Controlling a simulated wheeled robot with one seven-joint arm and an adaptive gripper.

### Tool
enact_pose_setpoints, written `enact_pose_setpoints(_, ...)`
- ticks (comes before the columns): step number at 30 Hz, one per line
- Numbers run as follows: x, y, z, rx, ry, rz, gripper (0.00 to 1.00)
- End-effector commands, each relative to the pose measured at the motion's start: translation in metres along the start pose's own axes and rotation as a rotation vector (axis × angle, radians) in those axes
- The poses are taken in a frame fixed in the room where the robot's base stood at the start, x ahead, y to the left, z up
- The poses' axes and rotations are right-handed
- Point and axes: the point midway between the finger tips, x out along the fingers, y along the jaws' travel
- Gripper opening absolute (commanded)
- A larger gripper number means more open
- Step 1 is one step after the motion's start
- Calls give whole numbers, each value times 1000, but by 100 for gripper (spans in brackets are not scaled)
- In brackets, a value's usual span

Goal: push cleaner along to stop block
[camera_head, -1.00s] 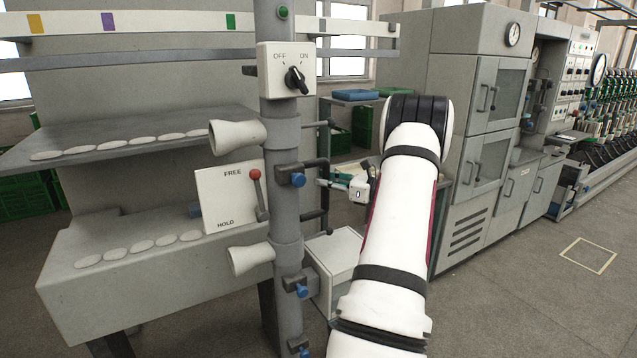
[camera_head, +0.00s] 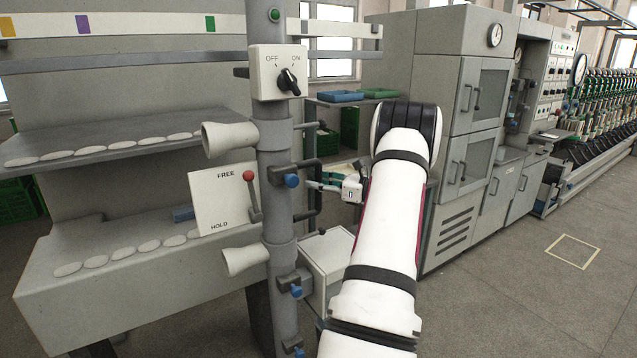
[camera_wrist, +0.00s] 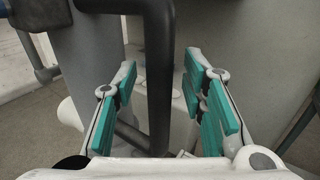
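The cleaner seems to be the grey upright tube (camera_head: 275,190), with two pale cone-shaped nozzles, the lower one (camera_head: 245,259). It carries an OFF/ON switch box (camera_head: 270,72) and a FREE/HOLD plate (camera_head: 212,200). The plate's red-knobbed lever (camera_head: 249,177) stands up at the FREE end. A dark bent handle (camera_head: 312,168) sticks out from the tube's right side. My gripper (camera_head: 318,187) is at this handle. I cannot make out a stop block for certain.
The grey machine's shelf (camera_head: 70,135) with pale ovals lies behind and left of the tube. A grey cabinet (camera_head: 440,110) stands right of my arm. Floor is open at right.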

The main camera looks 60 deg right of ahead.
Motion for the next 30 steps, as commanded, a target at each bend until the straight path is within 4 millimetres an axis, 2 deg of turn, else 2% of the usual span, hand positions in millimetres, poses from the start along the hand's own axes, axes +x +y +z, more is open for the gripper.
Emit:
enact_pose_setpoints(8, -8, 0, 1, -1, -1, -1, 38)
enact_pose_setpoints(11, -22, -1, 0, -1, -1, -3, 38)
enact_pose_setpoints(21, -90, -1, 0, -1, -1, -3, 38)
enact_pose_setpoints(25, -108, -1, 0, 0, 0, -2, 38)
enact_pose_setpoints(30, -119, 0, 0, 0, 0, -1, 38)
